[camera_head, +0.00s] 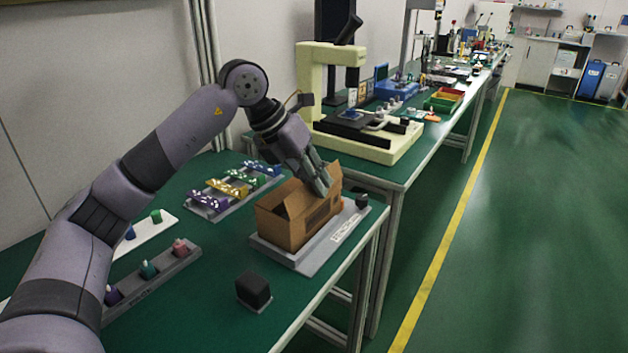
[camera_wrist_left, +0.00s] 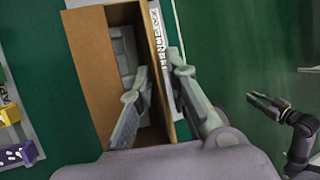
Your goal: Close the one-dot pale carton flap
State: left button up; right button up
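The brown carton (camera_head: 284,231) stands on a grey base plate (camera_head: 322,257) near the table's front edge. Its top is open; I cannot make out a one-dot mark or tell which flap bears it. In the left wrist view the carton (camera_wrist_left: 92,62) is open, showing a pale grey inside. My left gripper (camera_head: 322,190) is over the carton's far right end. In the left wrist view its fingers (camera_wrist_left: 155,80) are apart, one over the opening and one beside the right wall. My right gripper (camera_wrist_left: 262,101) shows at the right, away from the carton; its finger gap is unclear.
A black block (camera_head: 253,290) stands in front of the plate, and a small dark knob (camera_head: 362,201) sits at its right corner. A rack of coloured pieces (camera_head: 235,190) lies behind the carton. A cream microscope-like stand (camera_head: 375,145) is farther back. Another rack (camera_head: 150,277) lies left.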

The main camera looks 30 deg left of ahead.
pick_arm(q)
grip_shut()
jog(key=shift+a, duration=0.1)
dwell(0.3)
jog(key=h, duration=0.1)
jog(key=a+h, duration=0.1)
jog(key=h, duration=0.1)
jog(key=shift+f+n, duration=0.3)
jog(key=shift+n, duration=0.1)
jog(key=shift+w+a+f+n+h, duration=0.1)
jog(key=shift+a+f+n+h, duration=0.1)
jog(key=shift+h, duration=0.65)
jog(key=shift+a+f+n+h, duration=0.1)
jog(key=shift+n+h, duration=0.1)
jog(key=shift+h, duration=0.65)
jog(key=shift+o, duration=1.2)
grip_release()
jog(key=shift+d, duration=0.1)
jog(key=shift+f, duration=0.1)
